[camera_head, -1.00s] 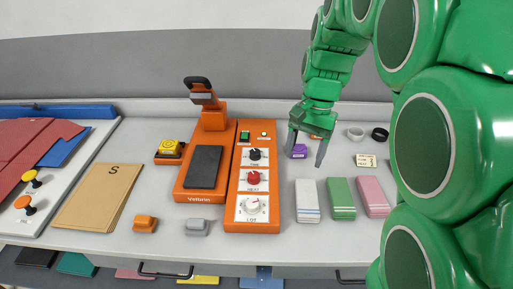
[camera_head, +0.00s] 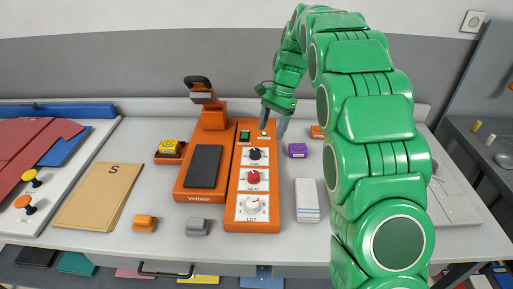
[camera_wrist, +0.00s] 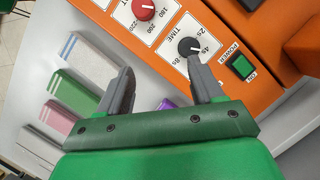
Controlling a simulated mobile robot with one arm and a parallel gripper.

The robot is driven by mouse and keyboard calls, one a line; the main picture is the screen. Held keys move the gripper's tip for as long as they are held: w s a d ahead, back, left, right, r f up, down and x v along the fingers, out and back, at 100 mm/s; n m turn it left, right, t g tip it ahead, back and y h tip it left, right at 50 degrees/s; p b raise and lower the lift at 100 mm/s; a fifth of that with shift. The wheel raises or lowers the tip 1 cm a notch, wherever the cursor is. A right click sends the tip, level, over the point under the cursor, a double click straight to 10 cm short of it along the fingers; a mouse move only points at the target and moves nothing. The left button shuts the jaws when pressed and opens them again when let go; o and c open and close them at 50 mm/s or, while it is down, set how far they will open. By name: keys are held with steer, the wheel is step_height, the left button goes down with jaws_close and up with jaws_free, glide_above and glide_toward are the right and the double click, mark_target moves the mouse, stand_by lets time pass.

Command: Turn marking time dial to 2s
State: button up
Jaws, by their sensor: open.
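The orange control box (camera_head: 238,208) of the press carries a black TIME dial (camera_head: 255,154), a red HEAT dial (camera_head: 253,177) and a white LOT dial (camera_head: 252,204). In the wrist view the TIME dial (camera_wrist: 189,46) has marks 2s, 4s and 8s; its pointer seems to lie near 4s, though its exact setting is hard to tell. My gripper (camera_head: 273,130) is open and empty above the far end of the box.
A green POWER switch (camera_head: 245,136) sits beside the TIME dial. The press plate (camera_head: 203,167) is left of the box. A purple block (camera_head: 297,150) and a white stack (camera_head: 307,200) stand right of it. A yellow button (camera_head: 170,147) stands at left.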

glide_toward(255, 150)
steer(key=f, duration=0.1)
steer(key=shift+m, duration=0.4)
steer(key=shift+x, duration=3.9)
steer(key=shift+s, duration=0.15)
steer(key=c, duration=1)
